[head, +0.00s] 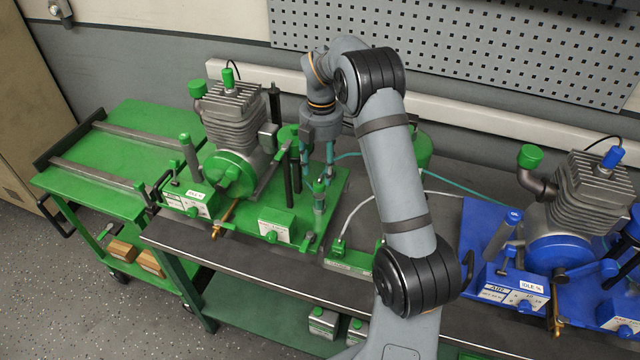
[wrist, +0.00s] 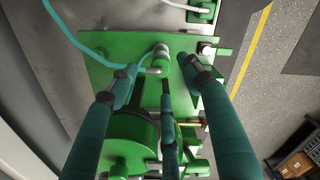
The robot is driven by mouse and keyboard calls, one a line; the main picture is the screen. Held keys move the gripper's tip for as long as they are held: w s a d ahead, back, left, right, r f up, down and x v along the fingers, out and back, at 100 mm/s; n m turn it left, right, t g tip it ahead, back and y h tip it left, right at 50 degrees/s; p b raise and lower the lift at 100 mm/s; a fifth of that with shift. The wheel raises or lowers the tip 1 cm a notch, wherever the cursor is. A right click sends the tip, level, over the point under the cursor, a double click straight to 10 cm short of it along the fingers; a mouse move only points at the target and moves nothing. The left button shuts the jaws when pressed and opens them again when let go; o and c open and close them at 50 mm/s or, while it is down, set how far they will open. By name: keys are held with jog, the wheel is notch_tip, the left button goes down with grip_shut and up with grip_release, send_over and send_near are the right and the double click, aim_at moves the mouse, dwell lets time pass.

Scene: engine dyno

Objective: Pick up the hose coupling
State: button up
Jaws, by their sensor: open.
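In the head view, my gripper (head: 318,172) points down over the green engine stand's plate, with its teal fingers spread. In the wrist view my gripper (wrist: 158,74) is open, its fingertips to the left and right of a small green and metal fitting, which looks like the hose coupling (wrist: 161,58). A teal hose runs to it from the upper left. The coupling also shows in the head view (head: 319,188), upright just below the fingertips. I see no contact; the exact height gap is hard to tell.
A green engine (head: 232,115) stands close on the left, with dark upright posts (head: 288,175) beside my fingers. A green control box (head: 277,225) is in front. A teal hose (head: 455,180) runs right toward a blue engine (head: 590,190). A green cart (head: 110,160) stands at left.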

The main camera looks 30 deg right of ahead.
aim_at(320, 180)
jog(key=shift+w+a+f+p, duration=0.1)
jog(key=shift+f+p, duration=0.45)
jog(key=shift+f, duration=1.05)
jog(key=shift+a+f+p, duration=0.1)
jog(key=shift+f+p, duration=0.4)
jog(key=shift+f, duration=1.05)
jog(key=shift+c, duration=0.9)
jog(key=c, duration=1.1)
